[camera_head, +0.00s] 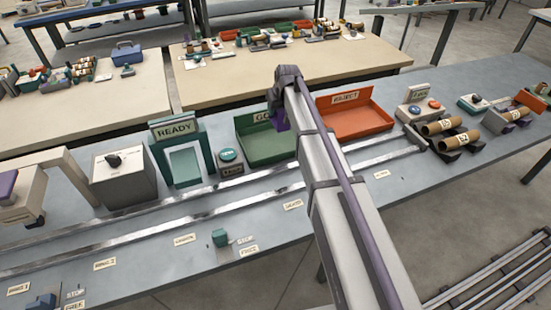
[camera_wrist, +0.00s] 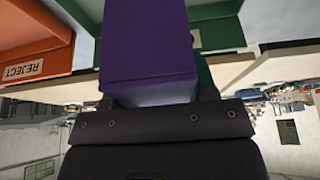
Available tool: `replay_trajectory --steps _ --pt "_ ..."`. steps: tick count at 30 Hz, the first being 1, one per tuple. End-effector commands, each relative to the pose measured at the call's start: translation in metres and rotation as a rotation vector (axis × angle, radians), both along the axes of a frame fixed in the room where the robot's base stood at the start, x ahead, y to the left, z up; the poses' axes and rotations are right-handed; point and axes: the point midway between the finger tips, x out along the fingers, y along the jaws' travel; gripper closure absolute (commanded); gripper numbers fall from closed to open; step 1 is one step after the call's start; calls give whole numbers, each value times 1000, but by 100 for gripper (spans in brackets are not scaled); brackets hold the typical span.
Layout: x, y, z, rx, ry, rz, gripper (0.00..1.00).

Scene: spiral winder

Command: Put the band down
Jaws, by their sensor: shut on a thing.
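My gripper (camera_head: 279,120) is at the end of my arm, in front of the green tray (camera_head: 262,153) and left of the orange REJECT tray (camera_head: 357,125). In the wrist view a purple block fills the middle above a black mount; I cannot tell whether it is part of my gripper. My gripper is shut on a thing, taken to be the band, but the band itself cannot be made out. The wrist view shows the REJECT tray (camera_wrist: 30,45) at upper left and the green tray (camera_wrist: 222,35) at upper right, both upside down.
A READY stand (camera_head: 185,160), a teal button (camera_head: 230,158) and a grey box with a knob (camera_head: 125,180) stand on the bench left of the green tray. Metal rails (camera_head: 200,212) run along the bench. Brown tubes (camera_head: 452,140) lie on cradles at right.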

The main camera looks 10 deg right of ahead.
Motion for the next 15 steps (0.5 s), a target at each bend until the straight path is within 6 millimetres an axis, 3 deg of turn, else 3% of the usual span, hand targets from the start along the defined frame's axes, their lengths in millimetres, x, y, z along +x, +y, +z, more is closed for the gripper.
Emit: replay_trajectory --steps 1,7,12,15 --pt "1 -4 -16 1 0 -4 71" --pt "1 -8 -20 0 0 -6 71" --pt "1 -7 -64 0 0 -6 71" --pt "1 -7 -79 0 0 -6 71"
